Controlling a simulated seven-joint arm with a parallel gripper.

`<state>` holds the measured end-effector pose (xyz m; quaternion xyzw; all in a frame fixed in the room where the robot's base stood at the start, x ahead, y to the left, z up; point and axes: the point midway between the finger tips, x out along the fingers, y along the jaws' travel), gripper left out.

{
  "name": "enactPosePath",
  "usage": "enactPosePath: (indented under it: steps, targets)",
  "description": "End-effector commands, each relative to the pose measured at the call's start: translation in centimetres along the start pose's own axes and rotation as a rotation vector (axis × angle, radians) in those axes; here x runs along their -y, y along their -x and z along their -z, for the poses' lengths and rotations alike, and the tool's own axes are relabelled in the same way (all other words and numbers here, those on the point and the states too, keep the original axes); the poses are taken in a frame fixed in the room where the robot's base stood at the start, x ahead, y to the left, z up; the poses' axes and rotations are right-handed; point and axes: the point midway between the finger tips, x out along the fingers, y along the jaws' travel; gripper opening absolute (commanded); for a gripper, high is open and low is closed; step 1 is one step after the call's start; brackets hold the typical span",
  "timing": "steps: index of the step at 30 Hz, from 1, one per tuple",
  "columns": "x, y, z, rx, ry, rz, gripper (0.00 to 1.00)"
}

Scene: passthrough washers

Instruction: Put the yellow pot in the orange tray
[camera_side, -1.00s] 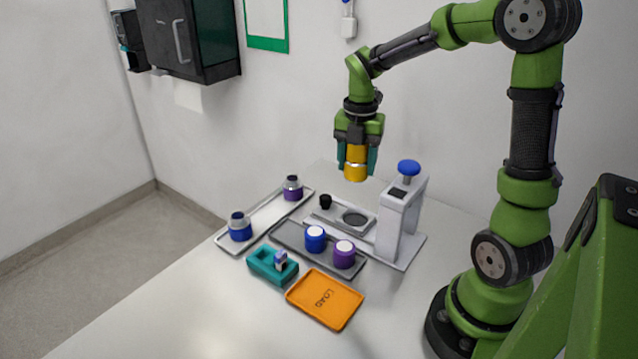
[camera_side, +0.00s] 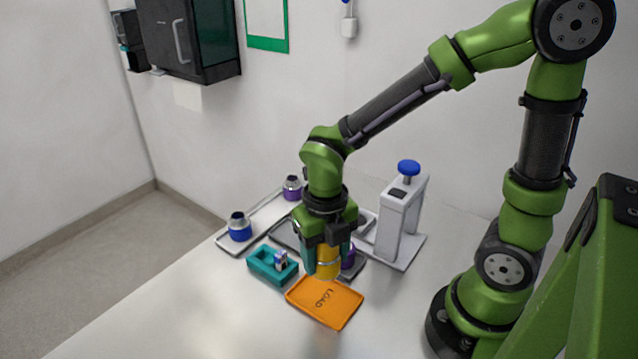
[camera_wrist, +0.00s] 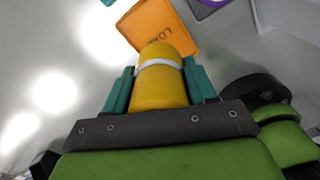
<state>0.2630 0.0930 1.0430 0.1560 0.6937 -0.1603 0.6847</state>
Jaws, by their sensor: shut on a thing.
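The yellow pot (camera_side: 327,264), a cylinder with a pale band, is held upright between the teal fingers of my gripper (camera_side: 325,268). In the wrist view the pot (camera_wrist: 160,85) sits between both fingers of my gripper (camera_wrist: 160,80). The orange tray (camera_side: 325,303), marked LOAD, lies flat on the table. The pot is above the tray's back edge in the side view. The gap between them is hard to judge. The tray (camera_wrist: 157,24) also shows beyond the pot in the wrist view and looks empty.
A teal holder (camera_side: 262,268) with a small item stands left of the tray. A purple pot (camera_side: 349,260) is partly hidden behind my gripper. A white press with a blue knob (camera_side: 408,167) stands behind. A blue-based pot (camera_side: 240,228) and a purple-based pot (camera_side: 292,188) stand on a pale tray (camera_side: 262,216).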

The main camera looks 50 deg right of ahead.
Motion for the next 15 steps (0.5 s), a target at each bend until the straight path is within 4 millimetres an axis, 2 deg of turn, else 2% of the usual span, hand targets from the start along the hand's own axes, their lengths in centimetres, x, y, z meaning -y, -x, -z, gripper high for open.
enactPosePath:
  steps: [15]
  targets:
    - [-0.1,-6.4,-0.1,0.006,0.016,-0.007,0.18]
